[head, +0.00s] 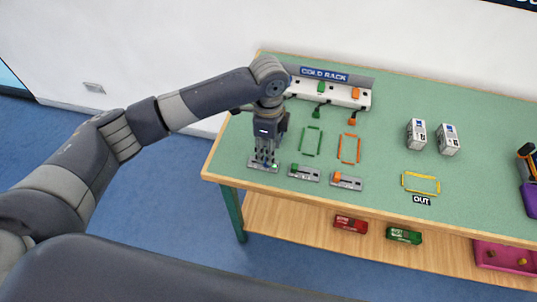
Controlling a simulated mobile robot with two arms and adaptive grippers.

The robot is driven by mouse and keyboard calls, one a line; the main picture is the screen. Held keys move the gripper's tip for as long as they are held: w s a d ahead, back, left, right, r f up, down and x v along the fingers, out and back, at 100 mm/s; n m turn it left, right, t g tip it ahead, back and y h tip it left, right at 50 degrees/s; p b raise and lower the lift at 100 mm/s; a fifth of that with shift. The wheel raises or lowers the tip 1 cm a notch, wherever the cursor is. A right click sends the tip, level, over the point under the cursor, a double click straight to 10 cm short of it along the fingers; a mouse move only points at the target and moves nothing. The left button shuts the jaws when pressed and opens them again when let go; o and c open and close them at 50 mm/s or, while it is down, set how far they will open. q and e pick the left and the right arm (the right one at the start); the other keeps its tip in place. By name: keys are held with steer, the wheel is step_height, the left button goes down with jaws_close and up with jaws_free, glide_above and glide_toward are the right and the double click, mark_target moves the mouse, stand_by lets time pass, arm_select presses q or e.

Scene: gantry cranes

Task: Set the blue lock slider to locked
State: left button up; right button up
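Three grey lock slider bases sit along the front left of the green table. The leftmost base (254,166) is under my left gripper, and no blue knob shows clearly on it, so its position is hidden. The middle slider (304,173) has a green knob at its left, and the right slider (347,181) has an orange knob at its left. My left gripper (265,161) points down with its fingertips at the leftmost base. Its fingers are too small and overlapped to tell whether they are open or touching the knob. My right gripper is out of view.
A "COLD RACK" unit (347,95) with green and orange plugs stands behind. Green (321,141) and orange (340,148) outlines lie before it. Two white boxes (416,134) (448,140) stand right of these, behind a yellow "OUT" outline (421,174). Red and green packs lie on the lower shelf.

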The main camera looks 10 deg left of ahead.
arm_select(q)
step_height(320, 180, up, 8)
steer(key=shift+f, duration=0.25)
stand_by(0.4)
